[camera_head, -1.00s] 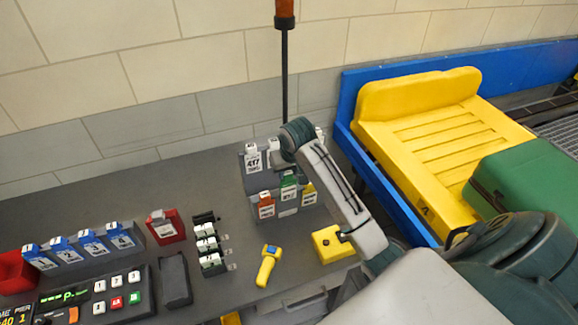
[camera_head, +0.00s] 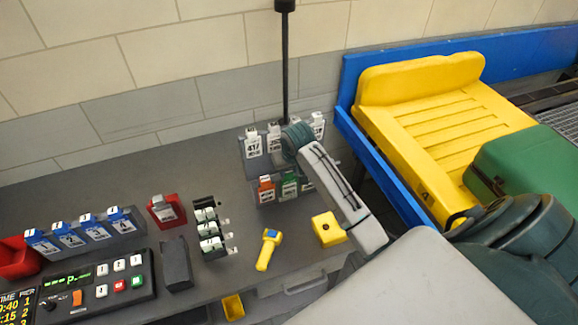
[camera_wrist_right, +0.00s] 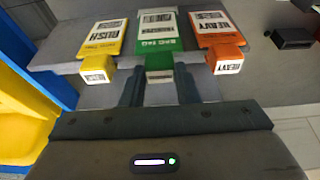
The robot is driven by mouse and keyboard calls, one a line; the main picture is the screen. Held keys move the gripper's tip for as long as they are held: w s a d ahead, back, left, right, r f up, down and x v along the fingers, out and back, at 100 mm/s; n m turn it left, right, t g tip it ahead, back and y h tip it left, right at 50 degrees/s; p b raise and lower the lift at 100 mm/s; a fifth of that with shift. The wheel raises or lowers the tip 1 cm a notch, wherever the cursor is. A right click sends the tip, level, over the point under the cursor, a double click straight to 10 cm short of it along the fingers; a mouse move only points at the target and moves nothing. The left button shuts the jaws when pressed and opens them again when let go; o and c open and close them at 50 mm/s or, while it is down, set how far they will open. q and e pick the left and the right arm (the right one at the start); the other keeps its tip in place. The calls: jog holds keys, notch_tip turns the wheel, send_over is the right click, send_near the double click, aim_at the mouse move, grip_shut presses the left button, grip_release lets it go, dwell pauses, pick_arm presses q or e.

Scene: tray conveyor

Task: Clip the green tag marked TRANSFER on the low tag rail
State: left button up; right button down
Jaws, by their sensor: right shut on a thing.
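The green tag (camera_wrist_right: 158,32) hangs between a yellow tag (camera_wrist_right: 103,38) and an orange tag (camera_wrist_right: 217,37) on the low row of a grey stand in the right wrist view; its small print is too blurred to read. In the head view the green tag (camera_head: 289,187) is partly covered by my right wrist. My right gripper (camera_wrist_right: 159,86) is shut on the green tag's clip end, one finger on each side. The tag still lies along the stand. The head view hides the fingertips. My left gripper is not in view.
White tags (camera_head: 252,145) hang on the upper row. A yellow box (camera_head: 327,229), a yellow scanner (camera_head: 268,250), a black-and-white clip rack (camera_head: 209,230) and a red holder (camera_head: 164,211) stand on the grey bench. A blue-framed conveyor with a yellow tray (camera_head: 420,70) is at right.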

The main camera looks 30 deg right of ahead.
jog(key=shift+f, duration=0.1)
jog(key=c, duration=1)
grip_release()
